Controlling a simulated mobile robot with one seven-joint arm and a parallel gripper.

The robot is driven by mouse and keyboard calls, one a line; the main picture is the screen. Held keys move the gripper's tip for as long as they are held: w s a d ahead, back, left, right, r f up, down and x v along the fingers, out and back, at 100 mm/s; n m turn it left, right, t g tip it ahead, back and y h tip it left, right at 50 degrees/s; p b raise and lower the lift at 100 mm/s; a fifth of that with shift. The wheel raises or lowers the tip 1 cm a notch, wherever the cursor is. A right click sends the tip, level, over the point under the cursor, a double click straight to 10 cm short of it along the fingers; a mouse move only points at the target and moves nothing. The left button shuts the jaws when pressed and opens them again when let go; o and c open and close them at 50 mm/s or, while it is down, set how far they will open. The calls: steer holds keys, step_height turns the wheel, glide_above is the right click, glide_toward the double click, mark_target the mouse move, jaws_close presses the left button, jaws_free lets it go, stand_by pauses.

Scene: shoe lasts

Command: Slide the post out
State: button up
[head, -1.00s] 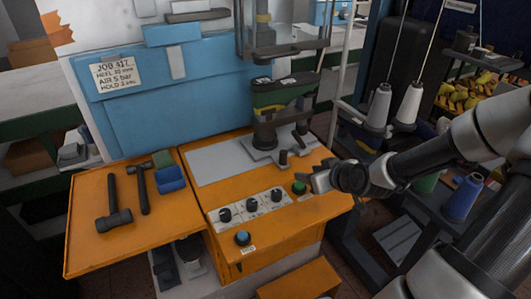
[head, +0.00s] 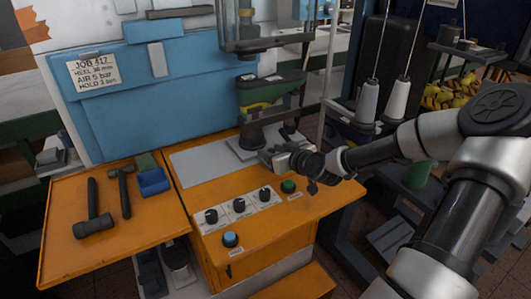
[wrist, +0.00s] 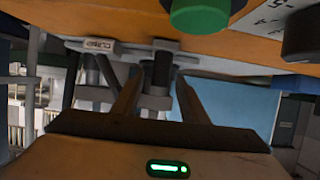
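In the head view, a dark post (head: 252,136) stands on a grey metal base plate (head: 237,150) on the orange bench, with a dark green shoe last (head: 270,91) above it. My gripper (head: 268,156) is at the front right of the post's foot and hides part of the base fittings. In the wrist view its two fingers (wrist: 160,76) are apart. A dark T-shaped handle (wrist: 163,62) shows between or just beyond the fingertips; I cannot tell if they touch it. A grey block labelled CLAMP (wrist: 92,46) is beside it.
The press head (head: 265,45) hangs above the last. Thread cones (head: 368,101) stand to the right.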

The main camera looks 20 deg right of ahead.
steer(key=shift+x, duration=2.25)
steer(key=shift+c, duration=0.2)
jaws_close()
